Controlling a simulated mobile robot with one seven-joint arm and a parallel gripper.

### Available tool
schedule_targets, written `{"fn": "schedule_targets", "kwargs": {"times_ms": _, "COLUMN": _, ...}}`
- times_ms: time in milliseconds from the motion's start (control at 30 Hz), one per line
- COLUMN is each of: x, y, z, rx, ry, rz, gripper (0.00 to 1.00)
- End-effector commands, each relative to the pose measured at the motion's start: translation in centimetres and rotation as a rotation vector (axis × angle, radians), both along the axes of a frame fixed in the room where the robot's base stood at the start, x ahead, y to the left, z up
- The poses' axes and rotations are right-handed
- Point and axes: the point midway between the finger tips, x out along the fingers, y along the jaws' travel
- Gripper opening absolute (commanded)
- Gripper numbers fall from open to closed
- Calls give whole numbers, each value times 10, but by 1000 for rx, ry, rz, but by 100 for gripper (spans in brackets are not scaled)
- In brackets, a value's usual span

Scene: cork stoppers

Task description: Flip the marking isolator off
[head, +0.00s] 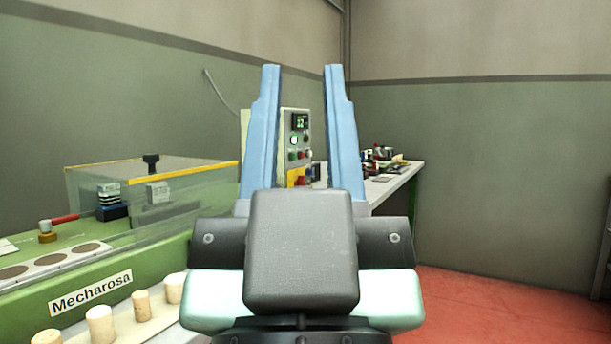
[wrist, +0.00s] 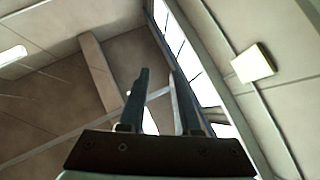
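A control panel (head: 285,125) shows between my fingers in the head view, with a lit green display, several buttons and a dial. Low on it is a red and yellow switch (head: 298,178), which looks like the isolator. It is partly hidden by my gripper, and its handle position is too small to tell. My gripper (head: 302,72) is open and empty, its two blue fingers pointing up in front of the panel, apart from it. In the wrist view my gripper (wrist: 160,72) shows two separated fingers against the ceiling, with no panel in sight.
A green machine (head: 150,255) with a clear, yellow-edged guard (head: 190,185) stands at left. Several corks (head: 100,323) stand along its front. A bench (head: 385,184) with small items lies behind my gripper to the right. Red floor (head: 490,305) at right is clear.

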Motion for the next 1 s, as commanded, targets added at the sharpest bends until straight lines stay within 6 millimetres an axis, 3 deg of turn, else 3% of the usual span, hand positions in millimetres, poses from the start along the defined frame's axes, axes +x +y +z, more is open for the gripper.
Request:
{"fn": "schedule_targets", "kwargs": {"times_ms": 33, "x": 0, "y": 0, "z": 28, "rx": 0, "ry": -1, "rz": 0, "gripper": 21}}
{"fn": "schedule_targets", "kwargs": {"times_ms": 167, "x": 0, "y": 0, "z": 72, "rx": 0, "ry": -1, "rz": 0, "gripper": 0}}
{"fn": "schedule_targets", "kwargs": {"times_ms": 800, "x": 0, "y": 1, "z": 293, "rx": -1, "ry": -1, "rz": 2, "gripper": 0}}
{"fn": "schedule_targets", "kwargs": {"times_ms": 1000, "x": 0, "y": 1, "z": 349, "rx": -1, "ry": -1, "rz": 2, "gripper": 0}}
